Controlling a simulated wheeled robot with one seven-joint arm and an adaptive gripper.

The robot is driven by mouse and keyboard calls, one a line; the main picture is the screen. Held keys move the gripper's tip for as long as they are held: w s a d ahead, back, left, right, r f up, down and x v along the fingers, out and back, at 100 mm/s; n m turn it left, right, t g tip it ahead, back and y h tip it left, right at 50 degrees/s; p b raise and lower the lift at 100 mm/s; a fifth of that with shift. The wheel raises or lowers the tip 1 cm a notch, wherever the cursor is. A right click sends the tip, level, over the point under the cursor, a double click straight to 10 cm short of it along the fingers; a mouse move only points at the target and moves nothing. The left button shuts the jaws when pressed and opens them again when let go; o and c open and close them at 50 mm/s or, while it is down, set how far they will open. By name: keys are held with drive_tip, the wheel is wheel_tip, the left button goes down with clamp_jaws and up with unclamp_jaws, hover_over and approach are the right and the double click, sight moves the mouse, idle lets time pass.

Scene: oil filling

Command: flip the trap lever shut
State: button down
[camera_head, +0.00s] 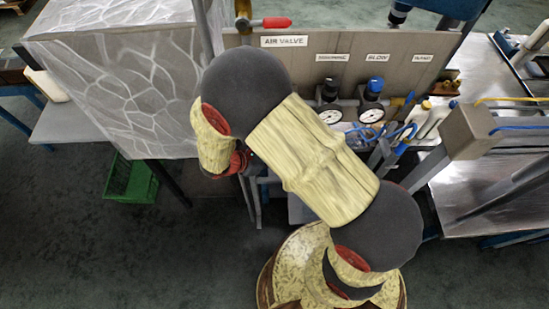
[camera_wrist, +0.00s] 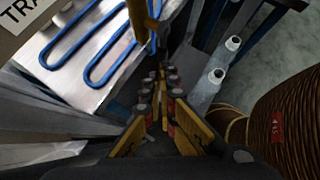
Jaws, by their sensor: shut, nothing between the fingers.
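A sign beginning "TRA" (camera_wrist: 22,10) shows in the top left corner of the wrist view. A yellow bar (camera_wrist: 139,18) stands at the top middle, just beyond my fingertips; it may be the trap lever, but I cannot tell its position for sure. My gripper (camera_wrist: 159,76) is shut and empty, its fingers pointing towards the yellow bar. I cannot tell whether they touch. In the head view the trap sign (camera_head: 422,57) is at the right of the panel (camera_head: 300,70), and my arm hides the gripper.
Blue tubing (camera_wrist: 92,50) loops over a light plate left of my fingers. Two pale fittings (camera_wrist: 217,75) sit to the right. In the head view, two gauges (camera_head: 330,116) and the red-handled air valve (camera_head: 277,22) are on the panel. A green crate (camera_head: 131,180) lies on the floor.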

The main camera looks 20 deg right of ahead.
drive_tip(key=shift+s+d+f+n+h, duration=0.1)
drive_tip(key=shift+d+f+n+h, duration=0.25)
drive_tip(key=shift+h, duration=0.45)
drive_tip(key=s+d+n+h, duration=0.2)
drive_tip(key=d+h, duration=0.4)
drive_tip(key=shift+d+r+g+h, duration=0.15)
drive_tip(key=shift+g+h, duration=0.15)
idle(0.8)
drive_tip(key=shift+d, duration=0.15)
idle(1.5)
drive_tip(key=s+a+f+b, duration=0.2)
drive_tip(key=a+f, duration=0.4)
drive_tip(key=a, duration=0.5)
drive_tip(key=shift+s+a, duration=0.2)
drive_tip(key=shift+s, duration=0.25)
